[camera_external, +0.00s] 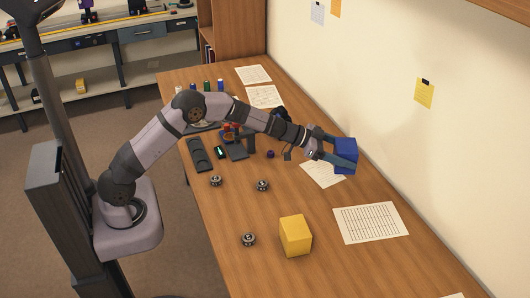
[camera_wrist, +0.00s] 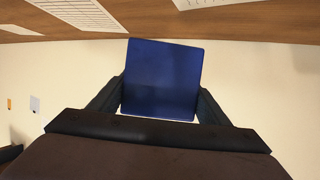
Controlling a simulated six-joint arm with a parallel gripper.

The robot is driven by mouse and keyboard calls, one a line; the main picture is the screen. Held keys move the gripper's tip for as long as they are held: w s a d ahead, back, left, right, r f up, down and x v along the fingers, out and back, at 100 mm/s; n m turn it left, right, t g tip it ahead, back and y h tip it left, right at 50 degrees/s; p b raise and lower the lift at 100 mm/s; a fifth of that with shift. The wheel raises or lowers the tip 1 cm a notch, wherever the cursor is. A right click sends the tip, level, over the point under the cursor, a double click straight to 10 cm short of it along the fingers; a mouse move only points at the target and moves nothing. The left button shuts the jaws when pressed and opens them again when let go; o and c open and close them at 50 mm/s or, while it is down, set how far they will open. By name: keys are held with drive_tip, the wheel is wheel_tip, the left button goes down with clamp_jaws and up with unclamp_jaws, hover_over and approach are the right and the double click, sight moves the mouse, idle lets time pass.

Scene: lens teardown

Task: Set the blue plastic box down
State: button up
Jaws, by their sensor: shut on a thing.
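The blue plastic box (camera_external: 346,150) is held in my gripper (camera_external: 338,152), near the wall side of the desk. It appears to be above the tabletop, though the exact gap below it is hard to tell. In the wrist view the blue box (camera_wrist: 162,80) fills the middle of the picture, with a finger of my gripper (camera_wrist: 160,102) on each side of it. The fingers are shut on its sides. The wooden desk (camera_external: 300,200) also shows along the top of the wrist view (camera_wrist: 150,20).
A yellow box (camera_external: 295,235) stands toward the near part of the desk. Small round metallic parts (camera_external: 262,186) lie left of it. A printed sheet (camera_external: 370,222) and another paper (camera_external: 322,173) lie near the wall. Dark tools (camera_external: 199,155) and bottles crowd the far left. Wood between is bare.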

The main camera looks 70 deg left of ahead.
sight(355, 154)
drive_tip(key=d+r+m+h, duration=0.1)
drive_tip(key=d+r+m+g+h, duration=0.1)
drive_tip(key=d, duration=0.1)
drive_tip(key=d+r+m+g+h, duration=0.1)
drive_tip(key=d, duration=0.1)
drive_tip(key=shift+w+d+r, duration=0.1)
drive_tip(key=shift+w+r, duration=0.1)
drive_tip(key=shift+w, duration=0.1)
drive_tip(key=s+d+m+g+h, duration=0.3)
drive_tip(key=s+d+m+g, duration=0.2)
drive_tip(key=s+d, duration=0.2)
drive_tip(key=shift+s+d+m+h, duration=0.2)
drive_tip(key=shift+s+m+h, duration=0.15)
drive_tip(key=shift+s, duration=0.6)
drive_tip(key=shift+f, duration=5.05)
drive_tip(key=shift+f, duration=0.15)
drive_tip(key=o, duration=1.2)
drive_tip(key=shift+o, duration=0.2)
